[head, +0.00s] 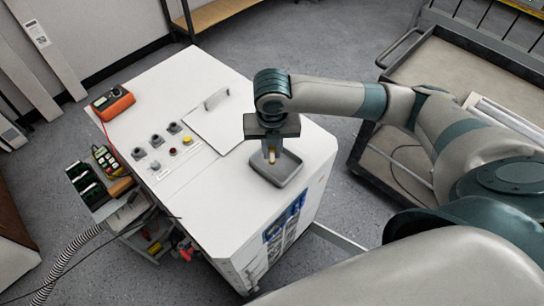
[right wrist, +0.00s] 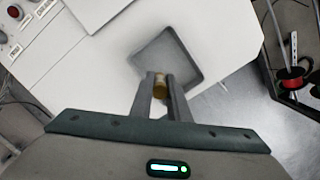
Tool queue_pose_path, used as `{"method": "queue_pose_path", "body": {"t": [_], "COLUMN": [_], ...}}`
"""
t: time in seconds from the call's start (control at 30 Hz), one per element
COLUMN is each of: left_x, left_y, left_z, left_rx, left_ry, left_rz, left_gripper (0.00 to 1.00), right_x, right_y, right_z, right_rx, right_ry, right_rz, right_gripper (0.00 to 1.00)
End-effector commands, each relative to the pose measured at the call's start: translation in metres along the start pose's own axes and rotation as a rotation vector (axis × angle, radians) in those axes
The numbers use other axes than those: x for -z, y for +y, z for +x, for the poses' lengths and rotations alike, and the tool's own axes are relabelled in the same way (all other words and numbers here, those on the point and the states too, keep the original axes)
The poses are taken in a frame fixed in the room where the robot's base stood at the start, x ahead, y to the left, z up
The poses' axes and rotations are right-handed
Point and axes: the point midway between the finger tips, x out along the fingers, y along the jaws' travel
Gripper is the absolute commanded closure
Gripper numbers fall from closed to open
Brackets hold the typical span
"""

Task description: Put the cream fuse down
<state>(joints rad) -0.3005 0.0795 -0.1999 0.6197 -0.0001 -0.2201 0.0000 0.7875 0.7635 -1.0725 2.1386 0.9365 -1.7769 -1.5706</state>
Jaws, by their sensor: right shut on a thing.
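The cream fuse (head: 272,157) is a small tan cylinder held between the fingers of my right gripper (head: 270,150). In the right wrist view the fuse (right wrist: 160,88) shows between the two fingertips (right wrist: 160,80), which are shut on it. The gripper points down over a shallow grey square tray (head: 287,178) on the white cabinet top. In the right wrist view the tray (right wrist: 187,48) lies just beyond the fingertips. I cannot tell whether the fuse touches the tray floor. My left gripper is not in view.
The white cabinet (head: 220,190) carries a flat panel with a handle (head: 216,98), several grey terminals (head: 156,141), a red button (head: 187,140) and an orange meter (head: 113,103). A cart (head: 440,75) stands at right.

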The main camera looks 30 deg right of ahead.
Motion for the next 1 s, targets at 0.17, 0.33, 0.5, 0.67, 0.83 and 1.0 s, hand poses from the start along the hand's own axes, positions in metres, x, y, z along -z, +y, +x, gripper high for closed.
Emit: {"method": "queue_pose_path", "body": {"t": [0.17, 0.33, 0.5, 0.67, 0.83, 1.0], "left_x": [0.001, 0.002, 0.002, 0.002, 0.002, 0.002], "left_y": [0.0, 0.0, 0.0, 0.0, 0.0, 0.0], "left_z": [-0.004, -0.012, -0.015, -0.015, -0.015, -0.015], "left_rx": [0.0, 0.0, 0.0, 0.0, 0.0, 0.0], "left_ry": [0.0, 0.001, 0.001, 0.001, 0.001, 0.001], "left_rz": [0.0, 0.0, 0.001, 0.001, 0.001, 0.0], "left_gripper": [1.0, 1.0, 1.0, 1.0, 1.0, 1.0], "right_x": [0.002, 0.004, 0.005, 0.005, 0.005, 0.005], "right_y": [-0.001, -0.001, -0.001, 0.0, 0.0, 0.0], "right_z": [0.005, 0.025, 0.039, 0.04, 0.041, 0.042], "right_rx": [0.002, 0.003, 0.0, -0.001, 0.0, 0.0], "right_ry": [0.003, 0.004, 0.001, 0.0, 0.0, 0.0], "right_rz": [-0.001, 0.0, -0.001, -0.001, -0.001, -0.001], "right_gripper": [1.0, 1.0, 1.0, 1.0, 1.0, 0.77]}}
